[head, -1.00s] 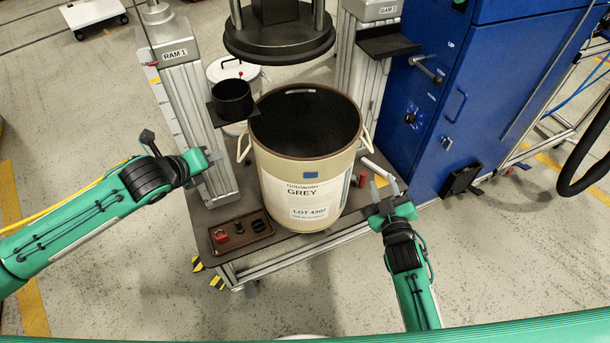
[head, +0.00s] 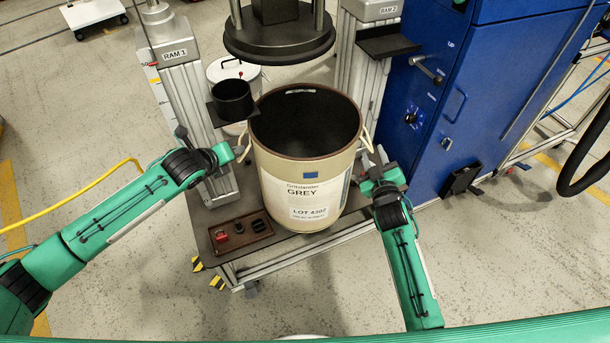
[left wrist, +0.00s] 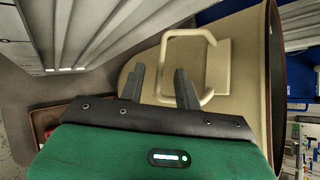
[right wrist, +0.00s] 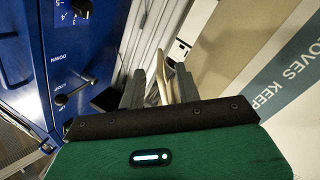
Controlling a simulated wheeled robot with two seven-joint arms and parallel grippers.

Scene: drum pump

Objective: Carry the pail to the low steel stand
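The pail (head: 305,170) is large, beige and open-topped, with a dark inside and a "GREY" label. It stands upright on the dark platform (head: 207,216). My left gripper (head: 230,154) is at its left handle. In the left wrist view the open fingers (left wrist: 160,88) have one bar of the left handle (left wrist: 163,75) between them, with gaps visible. My right gripper (head: 372,174) is by the right handle (head: 367,140). In the right wrist view its open fingers (right wrist: 160,90) have the right handle (right wrist: 163,75) between them. I cannot make out the low steel stand.
A round black plate (head: 280,40) hangs above and behind the pail. A blue cabinet (head: 450,110) stands right. Floor in front is clear.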

